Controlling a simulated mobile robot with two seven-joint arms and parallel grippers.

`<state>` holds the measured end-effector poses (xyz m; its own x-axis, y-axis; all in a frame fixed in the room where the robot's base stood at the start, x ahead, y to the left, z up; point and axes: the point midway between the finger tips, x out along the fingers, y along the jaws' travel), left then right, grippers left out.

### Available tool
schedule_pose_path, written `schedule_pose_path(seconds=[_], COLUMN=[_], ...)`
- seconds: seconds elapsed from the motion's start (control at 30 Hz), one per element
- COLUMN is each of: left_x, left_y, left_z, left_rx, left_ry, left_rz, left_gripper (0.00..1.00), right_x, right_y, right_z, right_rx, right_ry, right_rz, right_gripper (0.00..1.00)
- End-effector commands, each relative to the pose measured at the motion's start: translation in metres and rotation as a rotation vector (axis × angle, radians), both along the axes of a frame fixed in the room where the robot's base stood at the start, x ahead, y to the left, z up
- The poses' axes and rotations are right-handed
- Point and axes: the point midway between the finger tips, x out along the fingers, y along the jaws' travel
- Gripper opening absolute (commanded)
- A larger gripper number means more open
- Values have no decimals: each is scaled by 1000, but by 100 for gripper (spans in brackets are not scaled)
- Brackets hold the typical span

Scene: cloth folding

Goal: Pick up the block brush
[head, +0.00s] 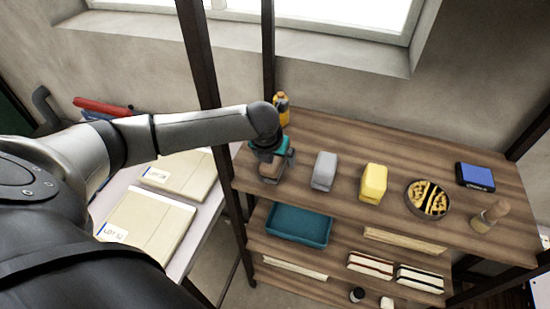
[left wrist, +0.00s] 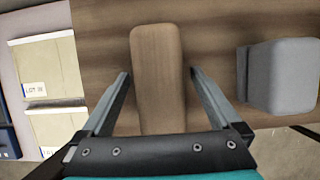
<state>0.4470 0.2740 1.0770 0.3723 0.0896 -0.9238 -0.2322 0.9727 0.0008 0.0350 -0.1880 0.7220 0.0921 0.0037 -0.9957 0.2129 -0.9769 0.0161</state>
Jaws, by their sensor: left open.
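A brown wooden block (left wrist: 157,65), which looks like the back of the block brush, lies on the top shelf in the left wrist view. In the head view the brush (head: 268,171) shows partly beneath my left gripper (head: 275,158). In the wrist view my left gripper (left wrist: 159,76) is open, with one finger on each side of the block. There is a gap between each finger and the block. Its bristles cannot be made out. My right gripper is not in view.
A grey block (head: 324,171) stands close to the right of the brush, then a yellow one (head: 373,183). A bowl (head: 428,199), a blue box (head: 475,177) and a wooden-handled brush (head: 490,216) are further right. A yellow bottle (head: 281,108) stands behind. A dark post (head: 207,60) rises at left.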

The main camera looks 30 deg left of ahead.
Motion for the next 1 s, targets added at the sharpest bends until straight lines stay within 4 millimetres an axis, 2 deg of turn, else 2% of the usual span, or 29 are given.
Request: schedule_pose_path(seconds=[0.7, 0.77, 1.0], left_x=[0, 0, 0], left_y=[0, 0, 0], left_z=[-5, -5, -5], left_rx=[0, 0, 0], left_ry=[0, 0, 0], left_rz=[1, 1, 1], left_gripper=[98, 93, 66], right_x=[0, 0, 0], right_y=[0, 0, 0], right_z=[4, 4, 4], right_rx=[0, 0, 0], right_ry=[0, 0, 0], right_rz=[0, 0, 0], right_gripper=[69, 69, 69])
